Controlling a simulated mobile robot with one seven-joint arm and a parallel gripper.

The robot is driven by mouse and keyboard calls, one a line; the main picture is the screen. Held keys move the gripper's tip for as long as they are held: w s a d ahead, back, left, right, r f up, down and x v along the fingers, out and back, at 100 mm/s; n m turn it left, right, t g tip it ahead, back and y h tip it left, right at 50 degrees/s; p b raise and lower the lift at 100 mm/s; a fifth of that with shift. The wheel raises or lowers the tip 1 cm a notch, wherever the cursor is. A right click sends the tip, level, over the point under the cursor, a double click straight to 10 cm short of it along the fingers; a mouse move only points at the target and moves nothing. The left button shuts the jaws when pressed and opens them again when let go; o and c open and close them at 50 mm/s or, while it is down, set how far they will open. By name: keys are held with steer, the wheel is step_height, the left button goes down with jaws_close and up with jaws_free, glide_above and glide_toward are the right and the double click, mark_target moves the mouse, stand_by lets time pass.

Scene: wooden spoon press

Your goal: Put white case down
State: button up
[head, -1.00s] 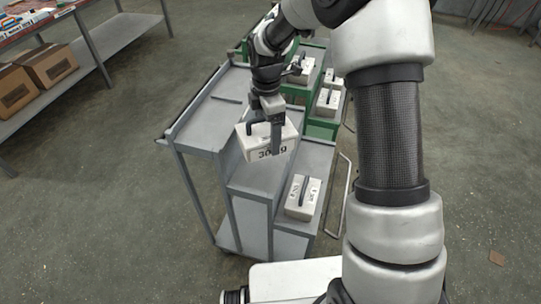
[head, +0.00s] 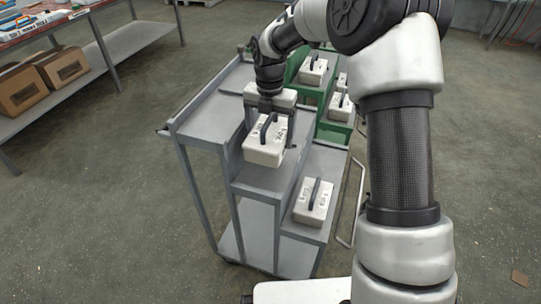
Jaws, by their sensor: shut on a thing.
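A white case (head: 270,93) is in my gripper (head: 271,106), over the back part of the grey cart's (head: 205,120) middle step. Its long side faces me, and the gripper and wrist cover part of it. My gripper is shut on it. Its underside is hidden, so I cannot tell whether it touches the step. A second white case (head: 263,155) with a dark handle stands on the same step, just in front of the held one.
Another white case (head: 313,203) stands on the lower right step. A green cart (head: 331,128) behind carries several white cases. The middle step is bare at its front edge. A shelf (head: 100,60) with cardboard boxes (head: 62,66) stands at left.

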steer(key=shift+f+b, duration=0.8)
steer(key=shift+f, duration=2.8)
steer(key=shift+f, duration=0.15)
steer(key=o, duration=1)
